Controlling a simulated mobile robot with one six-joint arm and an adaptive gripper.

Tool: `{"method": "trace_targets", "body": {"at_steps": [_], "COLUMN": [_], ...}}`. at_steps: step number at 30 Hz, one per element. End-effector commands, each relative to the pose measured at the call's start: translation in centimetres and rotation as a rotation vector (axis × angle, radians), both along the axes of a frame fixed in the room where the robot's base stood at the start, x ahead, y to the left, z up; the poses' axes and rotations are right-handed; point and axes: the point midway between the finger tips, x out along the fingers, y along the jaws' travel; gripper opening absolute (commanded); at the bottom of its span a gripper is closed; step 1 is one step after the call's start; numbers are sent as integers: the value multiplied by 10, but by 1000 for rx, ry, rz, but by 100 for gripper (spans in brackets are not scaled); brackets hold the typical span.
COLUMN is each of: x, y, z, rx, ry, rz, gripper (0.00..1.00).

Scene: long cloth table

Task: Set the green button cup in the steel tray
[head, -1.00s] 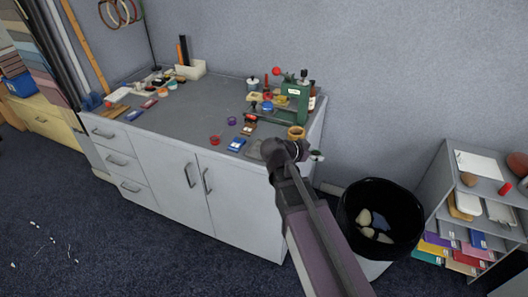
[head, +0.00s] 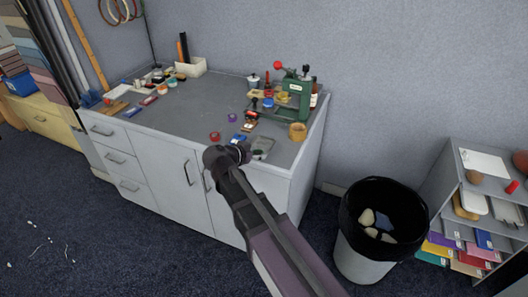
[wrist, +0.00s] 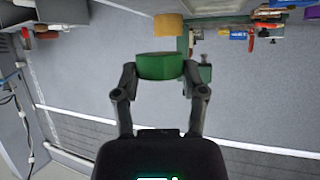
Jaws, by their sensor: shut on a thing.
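The green button cup (wrist: 160,66) is between the two fingers of my gripper (wrist: 160,70) in the wrist view, gripped from both sides. In the head view my gripper (head: 242,150) is at the front edge of the grey-topped cabinet, and the cup is hidden by the arm. A small grey tray, which looks like the steel tray (head: 263,145), lies on the worktop just right of my gripper. I cannot tell what, if anything, is in it.
A tan roll (head: 298,131) stands right of the tray. A green press (head: 297,101) stands behind it. A black-lined bin (head: 385,215) stands on the floor at right.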

Motion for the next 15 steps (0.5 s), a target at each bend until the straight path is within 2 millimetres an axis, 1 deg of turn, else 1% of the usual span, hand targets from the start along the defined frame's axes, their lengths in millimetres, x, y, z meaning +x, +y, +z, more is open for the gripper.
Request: {"method": "trace_targets", "body": {"at_steps": [1, 3, 6, 10, 15], "x": [-1, -3, -7, -10, -12], "y": [17, 35, 56, 72, 78], "z": [-6, -9, -12, -14, -14], "rx": [0, -1, 0, -1, -1], "ry": [0, 0, 0, -1, -1], "rz": [25, 53, 85, 111, 121], "gripper": [15, 15, 15, 15, 15]}}
